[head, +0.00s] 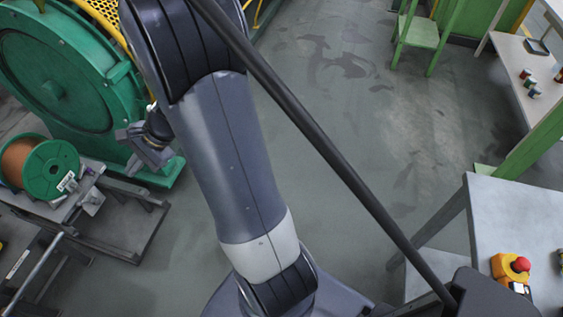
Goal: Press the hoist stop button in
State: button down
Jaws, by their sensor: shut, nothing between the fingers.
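A red mushroom button (520,264) sits on a yellow-orange box (501,269) on the grey table at the lower right. Its label cannot be read, so I cannot tell for sure that it is the hoist stop button. My gripper (146,160) is at the left, partly hidden behind my arm, in front of the big green machine. It is shut with nothing held. It is far across the picture from the red button and touches nothing that I can make out.
A green machine housing (65,70) with yellow guards fills the upper left. A spool with green flanges (52,170) rests on a low cart at the left. The grey table (490,205) stands at the right. A green-framed bench (505,60) is behind it. The middle floor is clear.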

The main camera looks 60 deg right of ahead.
aim_at(522, 263)
jog(key=z, duration=4.85)
